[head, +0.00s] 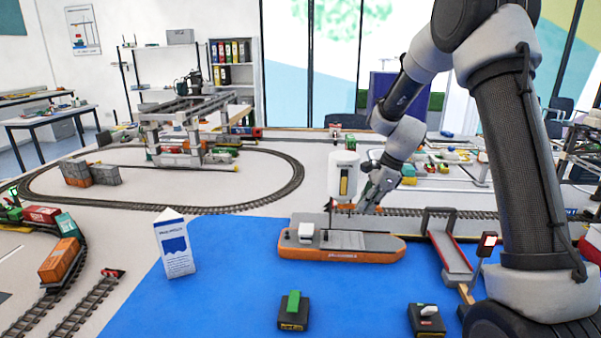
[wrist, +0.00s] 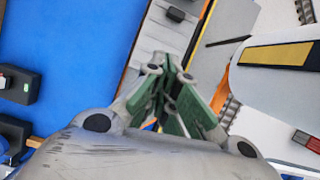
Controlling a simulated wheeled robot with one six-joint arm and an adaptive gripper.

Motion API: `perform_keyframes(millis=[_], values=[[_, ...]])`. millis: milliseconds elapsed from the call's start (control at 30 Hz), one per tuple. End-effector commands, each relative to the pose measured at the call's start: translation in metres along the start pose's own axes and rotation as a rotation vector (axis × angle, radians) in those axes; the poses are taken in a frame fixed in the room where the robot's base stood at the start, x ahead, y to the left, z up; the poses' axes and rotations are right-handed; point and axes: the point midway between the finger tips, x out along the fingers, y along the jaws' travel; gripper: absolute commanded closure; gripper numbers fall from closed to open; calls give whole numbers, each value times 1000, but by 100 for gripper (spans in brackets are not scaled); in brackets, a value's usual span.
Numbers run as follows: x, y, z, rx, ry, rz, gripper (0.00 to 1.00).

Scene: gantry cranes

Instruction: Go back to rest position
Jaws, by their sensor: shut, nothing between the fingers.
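My gripper (head: 372,200) hangs from my arm just behind the ship, to the right of a white cylinder (head: 343,178). In the wrist view its green-padded fingers (wrist: 172,72) are together with nothing between them. The orange and grey ship (head: 345,255) lies on the blue surface (head: 225,290), with a small white block (head: 306,231) on its deck. Part of its deck also shows beyond the fingers in the wrist view (wrist: 155,40). I cannot tell the exact gap between gripper and ship.
A white carton (head: 174,248) stands at the left edge of the blue area. A green-topped box (head: 293,312) and a white-levered box (head: 427,319) sit in front. A red ramp (head: 450,253) stands right of the ship. A grey gantry crane (head: 187,120) straddles the track at the back left.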

Motion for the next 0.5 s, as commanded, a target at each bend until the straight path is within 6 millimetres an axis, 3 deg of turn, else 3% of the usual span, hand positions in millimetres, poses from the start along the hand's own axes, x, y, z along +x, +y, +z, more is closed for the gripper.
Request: perform_keyframes(millis=[67, 167, 233, 500], values=[[1, 6, -4, -125, 12, 21, 100], [8, 32, -17, -323, 29, 94, 100], [0, 53, -23, -477, 40, 136, 100], [-73, 134, -33, -1038, 95, 218, 100]])
